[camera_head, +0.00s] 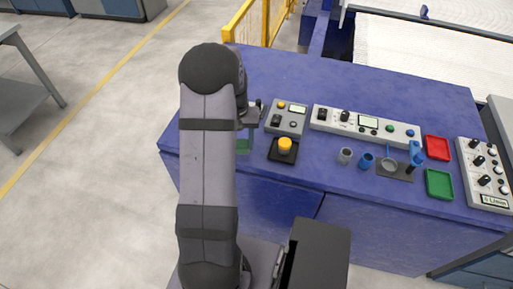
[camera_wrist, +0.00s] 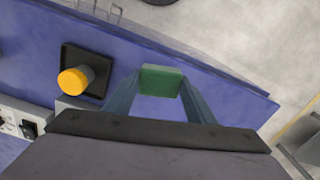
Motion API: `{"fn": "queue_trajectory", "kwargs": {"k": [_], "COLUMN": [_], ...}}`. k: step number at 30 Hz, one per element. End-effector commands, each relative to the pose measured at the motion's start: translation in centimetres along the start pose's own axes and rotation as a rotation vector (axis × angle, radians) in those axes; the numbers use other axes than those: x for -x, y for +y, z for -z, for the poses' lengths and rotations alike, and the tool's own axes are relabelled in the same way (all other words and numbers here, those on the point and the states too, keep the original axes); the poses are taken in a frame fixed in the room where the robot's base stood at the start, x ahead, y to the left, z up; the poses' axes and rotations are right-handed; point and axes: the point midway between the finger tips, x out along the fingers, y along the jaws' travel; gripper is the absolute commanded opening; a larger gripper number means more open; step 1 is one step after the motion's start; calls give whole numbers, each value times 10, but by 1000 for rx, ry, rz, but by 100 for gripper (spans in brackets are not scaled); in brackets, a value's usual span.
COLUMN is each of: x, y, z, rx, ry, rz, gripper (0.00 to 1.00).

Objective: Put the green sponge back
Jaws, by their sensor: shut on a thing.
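The green sponge (camera_wrist: 160,81) is a small block between the two finger tips of my gripper (camera_wrist: 160,88) in the wrist view. My gripper is shut on it, near the edge of the blue table. In the head view my arm hides most of the gripper, and only a small green part of the sponge (camera_head: 243,146) shows beside the arm, at the left end of the table. I cannot tell its exact height above the surface.
A yellow cylinder on a black base (camera_head: 285,147) stands just right of my gripper. Control boxes (camera_head: 365,127) line the back. Small pipes (camera_head: 366,161) stand on the right half, with a red tray (camera_head: 437,148) and an empty green tray (camera_head: 439,184) beyond.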

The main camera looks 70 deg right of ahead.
Motion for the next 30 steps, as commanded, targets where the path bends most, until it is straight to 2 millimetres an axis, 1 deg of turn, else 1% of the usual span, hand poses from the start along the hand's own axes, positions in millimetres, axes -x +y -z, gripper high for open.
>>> {"fn": "queue_trajectory", "kwargs": {"k": [1, 3, 6, 12, 18, 19, 21, 30], "x": [-1, 2, 10, 32, 55, 61, 60, 59], "y": [19, 39, 54, 57, 58, 58, 57, 56], "z": [9, 20, 34, 58, 71, 71, 64, 52], "rx": [-45, -93, -131, -154, -181, -192, -204, -231], "ry": [2, 3, 2, 3, 3, 4, -2, 0], "rz": [0, 0, 0, 0, 0, 0, 0, 0], "gripper": [26, 26, 26, 26, 26, 26, 26, 26]}}
